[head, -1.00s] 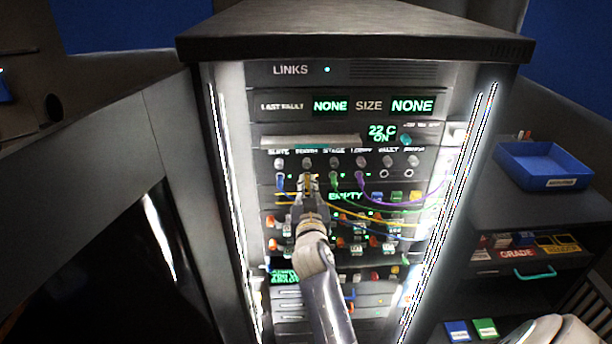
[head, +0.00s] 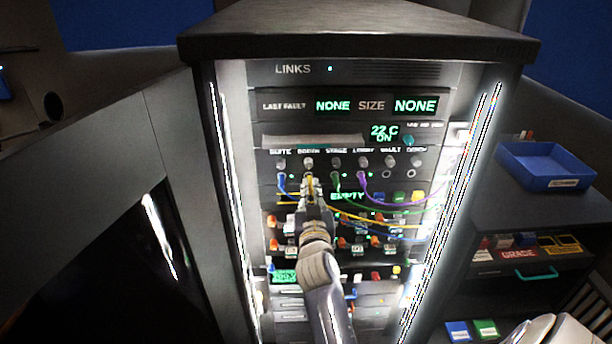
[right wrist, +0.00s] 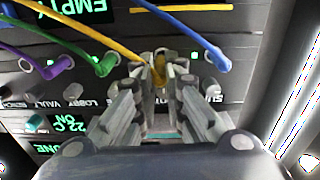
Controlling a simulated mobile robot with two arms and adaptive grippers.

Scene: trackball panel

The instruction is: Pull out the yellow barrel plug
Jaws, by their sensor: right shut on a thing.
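The yellow barrel plug (head: 310,181) is in the row of coloured plugs on the lit rack panel, between the blue and green ones. My right gripper (head: 312,191) is at it, with a bit of yellow showing just above the fingertips. In the right wrist view the yellow plug (right wrist: 160,68) lies between the two fingertips of my right gripper (right wrist: 161,80), which is shut on it. Its yellow cable (right wrist: 110,40) runs off to the upper left. I cannot tell whether the plug still sits in its socket. My left gripper is out of view.
The blue plug (head: 281,184), green plug (head: 335,181) and purple plug (head: 362,184) stand close beside it, with cables draped across the panel. Empty round sockets (head: 389,174) are further right. A blue tray (head: 545,166) stands on the right-hand cabinet.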

